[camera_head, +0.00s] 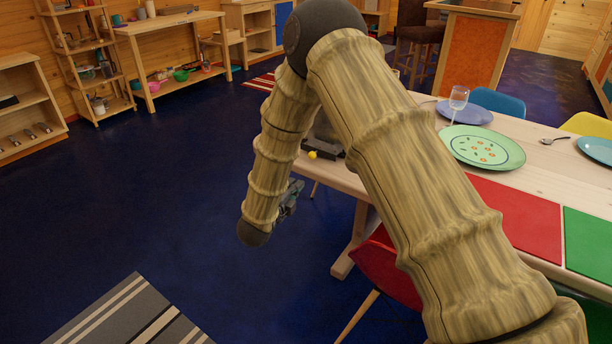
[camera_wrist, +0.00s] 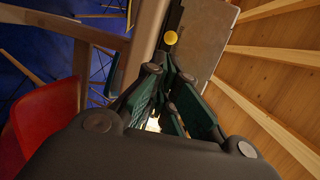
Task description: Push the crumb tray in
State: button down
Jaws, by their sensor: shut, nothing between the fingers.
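A grey box-like appliance, apparently the toaster (camera_head: 323,130), stands near the table edge, mostly hidden behind my arm in the head view. Its grey body (camera_wrist: 208,38) fills the upper middle of the wrist view. A dark part that looks like the crumb tray (camera_head: 328,150) juts out low on its near side, with a yellow knob (camera_head: 312,155). The knob (camera_wrist: 171,38) also shows in the wrist view, just beyond my fingertips. How far the tray sticks out is unclear. My gripper (camera_head: 290,198) is shut and empty, off the table's end; contact with the knob cannot be told.
The wooden table (camera_head: 350,183) carries a green patterned plate (camera_head: 482,148), a wine glass (camera_head: 458,100) and a red mat (camera_head: 515,215). A red chair (camera_head: 385,272) stands at its near side.

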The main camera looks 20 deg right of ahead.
jog(key=p, duration=0.1)
send_near(322, 154)
jog(key=shift+w+f, duration=0.7)
jog(key=shift+w, duration=0.05)
jog(key=shift+w+d+r, duration=0.1)
jog(key=shift+w+d, duration=0.35)
jog(key=shift+w, duration=0.15)
jog(key=shift+d, duration=0.1)
jog(key=x, duration=0.2)
jog(key=b+x, duration=0.1)
jog(key=x, duration=0.1)
jog(key=shift+s+d+r, duration=0.15)
jog(key=shift+s+d, duration=0.05)
jog(key=shift+d, duration=0.2)
jog(key=shift+w+d+r, duration=0.15)
jog(key=shift+w, duration=0.05)
